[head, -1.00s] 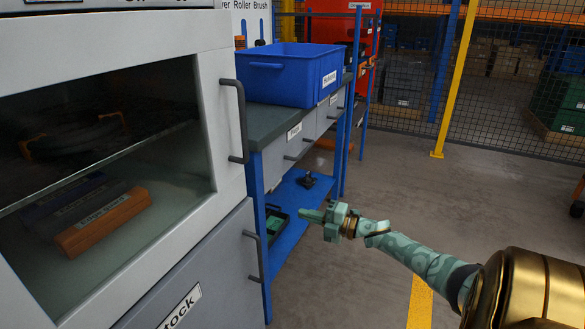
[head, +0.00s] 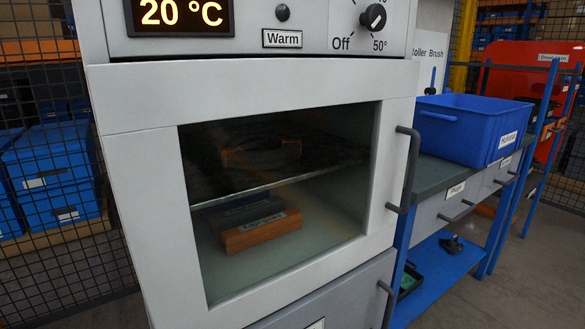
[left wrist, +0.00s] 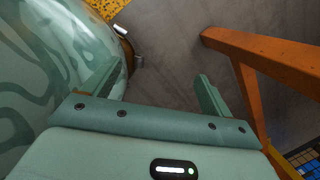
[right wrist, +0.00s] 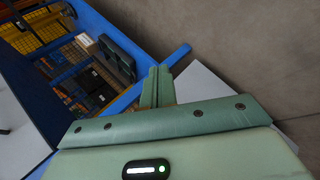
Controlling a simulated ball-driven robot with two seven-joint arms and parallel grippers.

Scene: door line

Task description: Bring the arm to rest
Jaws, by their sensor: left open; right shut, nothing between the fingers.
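My right gripper (right wrist: 158,84) shows in the right wrist view with its two green fingers pressed together and nothing between them. Beyond its fingertips lie a blue bar and bare floor. My left gripper (left wrist: 155,88) shows in the left wrist view with its fingers spread wide and empty, above grey floor. A rounded, patterned green part of my own body is close beside its left finger. Neither gripper nor arm shows in the head view now.
A white warming cabinet (head: 145,190) with its glass door shut fills the head view's middle. To its right are a bench with a blue bin (head: 472,130) and a lower blue shelf (head: 436,268). Mesh fencing (head: 75,270) stands at left. An orange frame (left wrist: 245,95) is near my left gripper.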

